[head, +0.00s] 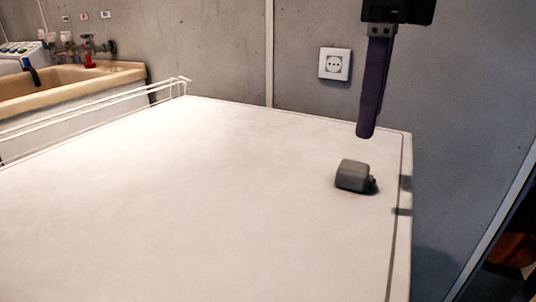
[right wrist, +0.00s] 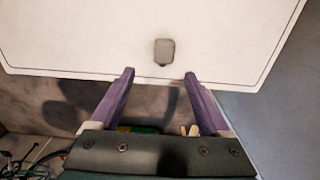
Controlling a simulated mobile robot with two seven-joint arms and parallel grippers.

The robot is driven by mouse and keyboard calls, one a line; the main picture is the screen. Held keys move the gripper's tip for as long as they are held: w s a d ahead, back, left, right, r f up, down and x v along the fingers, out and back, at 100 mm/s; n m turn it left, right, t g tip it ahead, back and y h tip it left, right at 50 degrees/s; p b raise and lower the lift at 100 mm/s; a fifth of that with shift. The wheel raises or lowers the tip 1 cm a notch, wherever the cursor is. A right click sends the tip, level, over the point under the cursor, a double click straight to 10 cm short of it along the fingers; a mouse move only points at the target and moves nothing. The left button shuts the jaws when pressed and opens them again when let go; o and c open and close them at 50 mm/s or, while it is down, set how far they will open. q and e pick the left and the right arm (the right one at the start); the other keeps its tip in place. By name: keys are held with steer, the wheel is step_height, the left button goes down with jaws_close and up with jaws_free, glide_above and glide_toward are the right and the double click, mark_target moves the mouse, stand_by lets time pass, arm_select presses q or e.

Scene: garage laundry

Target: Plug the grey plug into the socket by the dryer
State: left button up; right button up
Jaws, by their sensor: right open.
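The grey plug (head: 353,175) lies on the white dryer top near its right edge. In the right wrist view the plug (right wrist: 165,51) is ahead of the fingertips, between their lines and apart from them. My right gripper (head: 366,136) is above the dryer top, pointing down, beyond the plug. In the right wrist view its purple fingers (right wrist: 160,73) are apart with nothing between them. The white socket (head: 334,64) is on the grey wall behind the dryer, and nothing is plugged into it. My left gripper is not in view.
The white dryer top (head: 200,190) is otherwise clear. A white wire rack (head: 90,117) runs along its left side. A beige sink (head: 70,80) with taps is at the far left. Cables (right wrist: 30,160) lie low in the right wrist view.

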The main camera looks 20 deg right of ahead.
mark_target(361, 167)
step_height(361, 167, down, 4)
steer(key=shift+r, duration=0.25)
steer(key=shift+f, duration=0.1)
steer(key=f, duration=0.3)
steer(key=f+b, duration=0.1)
steer(key=f, duration=0.1)
steer(key=shift+w+d, duration=0.2)
steer(key=shift+d, duration=0.1)
steer(key=shift+c, duration=0.3)
jaws_close()
